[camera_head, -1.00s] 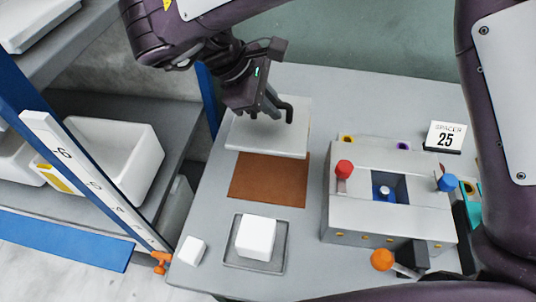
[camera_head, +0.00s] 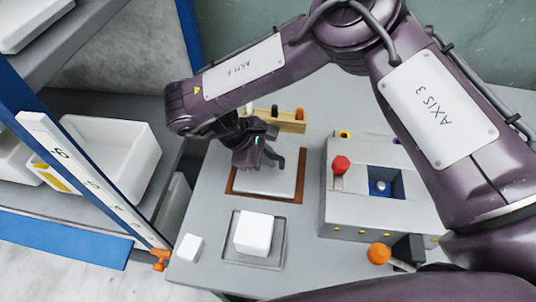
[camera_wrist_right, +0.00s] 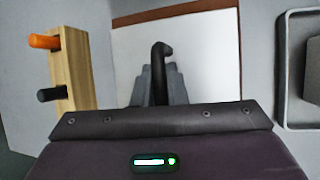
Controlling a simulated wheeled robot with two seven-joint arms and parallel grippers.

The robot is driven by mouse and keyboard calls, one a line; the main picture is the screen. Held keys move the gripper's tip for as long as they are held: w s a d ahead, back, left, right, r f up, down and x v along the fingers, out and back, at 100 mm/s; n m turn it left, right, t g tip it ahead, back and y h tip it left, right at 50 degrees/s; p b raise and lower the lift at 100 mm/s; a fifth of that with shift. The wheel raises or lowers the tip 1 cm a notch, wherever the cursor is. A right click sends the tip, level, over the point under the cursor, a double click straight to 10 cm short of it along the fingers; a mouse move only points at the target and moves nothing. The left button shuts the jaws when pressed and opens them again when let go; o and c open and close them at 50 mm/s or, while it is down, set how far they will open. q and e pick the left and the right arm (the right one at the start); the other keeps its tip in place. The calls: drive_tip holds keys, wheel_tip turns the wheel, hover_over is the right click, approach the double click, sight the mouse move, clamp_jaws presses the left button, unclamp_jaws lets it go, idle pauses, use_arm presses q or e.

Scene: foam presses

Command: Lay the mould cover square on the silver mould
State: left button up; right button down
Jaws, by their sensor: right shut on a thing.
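The mould cover, a flat pale grey plate (camera_head: 265,183) with a dark upright handle (camera_head: 273,156), is over a brown square (camera_head: 234,186) on the table. My right gripper (camera_head: 260,160) is shut on the handle, which also shows between the fingers in the wrist view (camera_wrist_right: 160,65). I cannot tell whether the plate touches the brown surface. A shallow silver-grey tray (camera_head: 232,250) with a white block (camera_head: 253,233) is nearer me. My left gripper is out of view.
A grey press box (camera_head: 335,205) with a red knob and a blue-lined opening stands to the right. An orange knob (camera_head: 378,253) is at its front. A wooden peg rack (camera_head: 290,126) is behind the plate. A small white block (camera_head: 190,247) is at the front left.

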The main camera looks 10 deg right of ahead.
drive_tip(key=shift+f, duration=0.1)
drive_tip(key=c, duration=1.5)
unclamp_jaws()
drive_tip(key=shift+f, duration=0.1)
drive_tip(key=shift+o, duration=0.2)
